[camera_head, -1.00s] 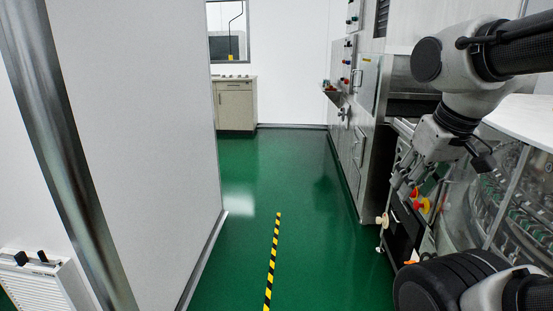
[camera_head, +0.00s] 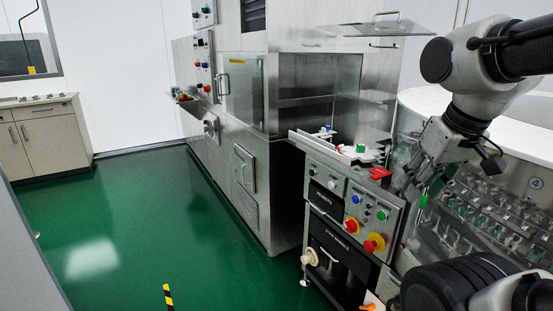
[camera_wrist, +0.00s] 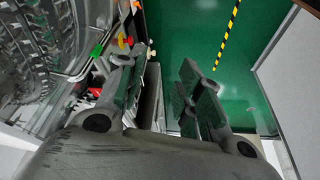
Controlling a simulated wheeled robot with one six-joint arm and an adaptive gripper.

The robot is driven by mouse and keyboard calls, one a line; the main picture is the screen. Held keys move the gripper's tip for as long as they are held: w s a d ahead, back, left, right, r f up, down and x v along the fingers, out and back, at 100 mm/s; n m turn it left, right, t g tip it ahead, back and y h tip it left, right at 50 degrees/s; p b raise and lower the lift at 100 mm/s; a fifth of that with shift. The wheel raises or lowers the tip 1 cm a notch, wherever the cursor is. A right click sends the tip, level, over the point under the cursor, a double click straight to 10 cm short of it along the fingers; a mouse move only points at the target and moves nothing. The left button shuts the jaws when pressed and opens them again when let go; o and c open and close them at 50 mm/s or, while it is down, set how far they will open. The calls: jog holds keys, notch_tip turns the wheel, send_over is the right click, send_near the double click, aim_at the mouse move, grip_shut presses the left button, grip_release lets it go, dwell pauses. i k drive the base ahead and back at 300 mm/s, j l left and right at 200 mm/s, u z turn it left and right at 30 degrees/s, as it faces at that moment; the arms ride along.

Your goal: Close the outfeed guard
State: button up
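A clear flap with a bar handle (camera_head: 385,25) stands out nearly level above the open bay of the steel machine (camera_head: 320,90). It looks like the outfeed guard, raised, but no label shows on it. My gripper (camera_head: 408,185) hangs to the lower right of the flap, beside the control panel, and is well apart from the flap. In the wrist view my gripper (camera_wrist: 160,70) has its two fingers spread with nothing between them. The flap does not show clearly in the wrist view.
A control panel (camera_head: 350,205) with red and yellow knobs stands close left of my gripper. The clear-walled rotary washer (camera_head: 490,200) is at right.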

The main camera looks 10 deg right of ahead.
aim_at(346, 32)
jog(key=i+j+z, duration=0.4)
jog(key=j+z, duration=0.25)
jog(key=i+j+z, duration=0.15)
jog(key=j+z, duration=0.15)
jog(key=i+j+z, duration=0.1)
jog(key=j+z, duration=0.2)
jog(key=j, duration=0.2)
